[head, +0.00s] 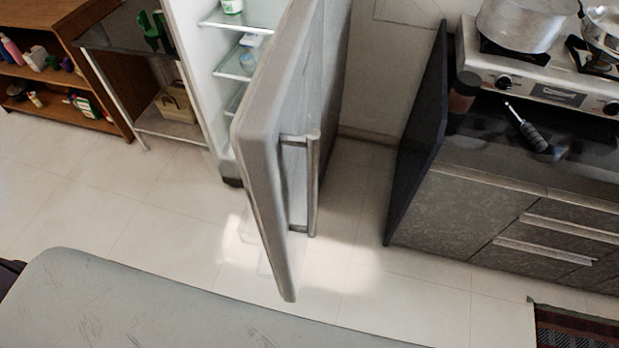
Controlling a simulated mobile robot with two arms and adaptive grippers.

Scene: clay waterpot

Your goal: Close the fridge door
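The fridge door (265,135) stands wide open, swung out toward me and seen nearly edge-on. Its vertical bar handle (313,185) is on the right-hand face. The fridge interior (212,75) shows to the left of the door, with glass shelves (235,66) holding a few small items. Part of the fridge's body is hidden behind the door. Neither of my grippers is in view.
A grey padded surface (150,305) spans the lower left foreground. A counter (480,200) with a stove (545,75) and pot (525,22) stands at right. Wooden shelves (60,80) are at left. Tiled floor (140,215) is clear around the door.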

